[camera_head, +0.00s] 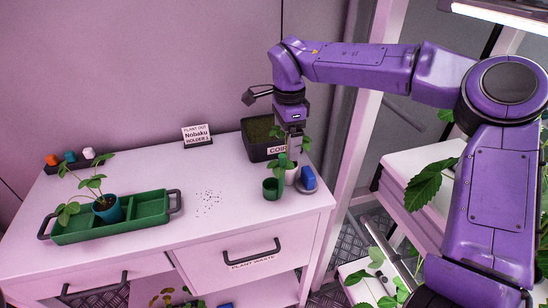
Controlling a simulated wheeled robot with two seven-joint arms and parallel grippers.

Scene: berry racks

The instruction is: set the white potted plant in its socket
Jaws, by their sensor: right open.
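The white potted plant (291,175) stands near the right end of the white table, partly hidden behind a green pot. Green leaves rise from it around my gripper. My right gripper (292,155) points down right over the white pot, with its jaws open among the leaves. Whether the fingers touch the plant cannot be told. A green tray (155,235) with compartments lies at the left front of the table. No socket is clearly identifiable. My left gripper is not in view.
Close around the white pot are the green pot (271,190), a blue object (308,178) and a dark soil box (257,152). A sign (197,135) and small coloured pieces (70,157) stand along the back. Dark specks lie mid-table. Plant shelves (420,190) stand at right.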

